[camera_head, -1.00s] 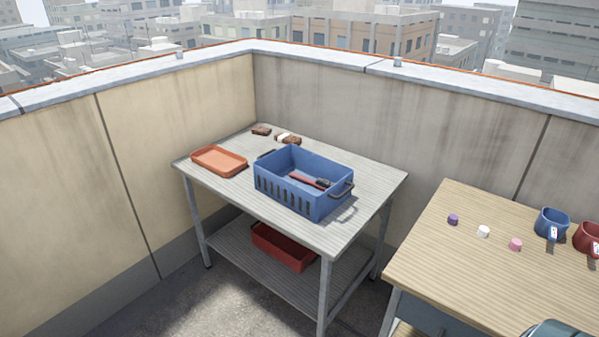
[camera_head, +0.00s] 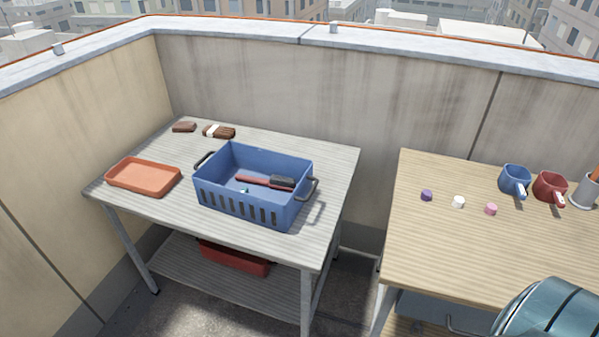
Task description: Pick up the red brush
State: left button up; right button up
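A red-handled brush with a dark head (camera_head: 258,181) lies inside a blue crate (camera_head: 228,203). The crate has slotted sides and dark handles, and stands on a grey table (camera_head: 330,180). The brush's handle points left and its dark head points right, near the crate's right wall. Something small and pale also shows in the crate, too small to tell. Neither of my grippers is in view.
An orange tray (camera_head: 143,177) and two brown items, one a brown brush (camera_head: 219,132), share the grey table. A red bin (camera_head: 234,258) is on its lower shelf. A wooden table (camera_head: 430,240) at right holds a blue mug (camera_head: 514,180), a red mug (camera_head: 549,187) and small caps.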

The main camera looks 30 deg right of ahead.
aim_at(277, 182)
jog(key=i+j+z, duration=0.2)
jog(key=z, duration=0.25)
jog(key=i+j+z, duration=0.55)
jog(key=j+z, duration=0.2)
jog(key=z, duration=0.15)
jog(key=i+j+z, duration=0.15)
jog(key=j, duration=0.15)
jog(key=j+z, duration=0.15)
jog(key=j, duration=0.15)
jog(key=i+j, duration=0.05)
